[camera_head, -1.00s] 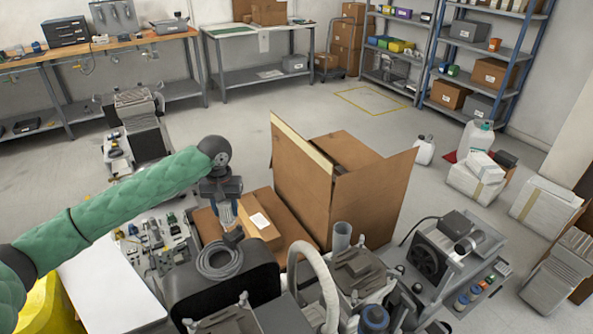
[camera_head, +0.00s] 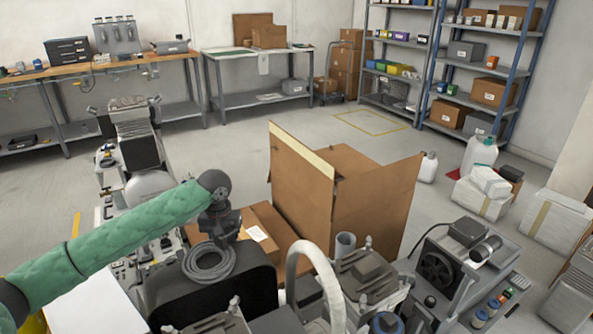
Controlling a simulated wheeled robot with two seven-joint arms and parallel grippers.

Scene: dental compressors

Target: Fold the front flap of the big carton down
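The big brown carton (camera_head: 303,196) stands right of centre among the equipment. A tall panel with a pale tape strip along its top edge rises on its left side, and another panel (camera_head: 380,208) stands up on its right side. Both look upright; the frames do not show clearly which is the front flap. My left gripper (camera_head: 221,236) points down to the left of the carton, apart from it, above a coil of grey hose and beside a smaller carton. Its fingertips are hard to make out and I see nothing held. My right gripper is not in view.
A low brown carton with a white label (camera_head: 257,233) lies between my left gripper and the big carton. A grey hose coil (camera_head: 208,262) sits on a black case. Compressor machines (camera_head: 440,268) crowd the front right. Open floor (camera_head: 240,140) lies behind the carton.

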